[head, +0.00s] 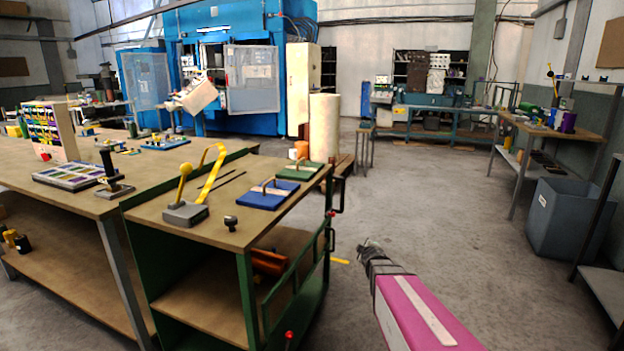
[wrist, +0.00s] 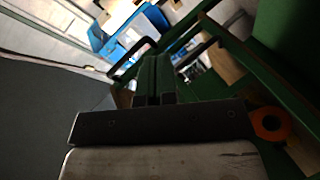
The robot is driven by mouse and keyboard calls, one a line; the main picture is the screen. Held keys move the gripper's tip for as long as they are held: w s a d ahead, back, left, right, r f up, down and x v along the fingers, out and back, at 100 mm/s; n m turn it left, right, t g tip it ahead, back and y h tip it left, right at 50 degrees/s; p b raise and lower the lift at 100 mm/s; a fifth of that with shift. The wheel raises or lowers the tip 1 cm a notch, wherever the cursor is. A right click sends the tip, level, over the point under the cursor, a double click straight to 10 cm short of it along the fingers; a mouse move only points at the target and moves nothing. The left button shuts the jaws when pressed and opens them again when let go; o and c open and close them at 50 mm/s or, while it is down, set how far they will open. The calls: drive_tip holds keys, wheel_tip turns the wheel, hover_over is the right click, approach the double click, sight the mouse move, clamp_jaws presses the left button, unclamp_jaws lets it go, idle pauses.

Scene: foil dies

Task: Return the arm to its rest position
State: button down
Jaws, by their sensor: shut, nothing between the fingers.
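My arm reaches in from the lower right of the head view, with a magenta link pointing up and to the left. At its end my gripper (head: 368,246) hangs over the open floor, just right of the green-framed trolley (head: 243,290), apart from it in this view. In the wrist view my gripper (wrist: 154,99) shows two short dark fingers close together, with nothing held. A blue die plate (head: 264,195) and a green die plate (head: 299,171), each with a handle, lie on the trolley top, away from my gripper.
A grey block (head: 186,214) with a yellow ball lever and a black knob (head: 231,222) stand on the trolley. The trolley's side rails (head: 312,262) face my arm. A workbench (head: 72,205) adjoins on the left. A grey bin (head: 560,220) stands right. The middle floor is clear.

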drive_tip(key=s+a+f+m+g, duration=0.1)
drive_tip(key=s+m+g, duration=0.5)
drive_tip(key=s, duration=0.7)
drive_tip(key=s+a+f+m+g, duration=0.2)
drive_tip(key=s+m+g, duration=0.4)
drive_tip(key=s, duration=0.7)
drive_tip(key=shift+s+a+f+g, duration=0.25)
drive_tip(key=shift+f+g, duration=0.15)
drive_tip(key=shift+g, duration=0.5)
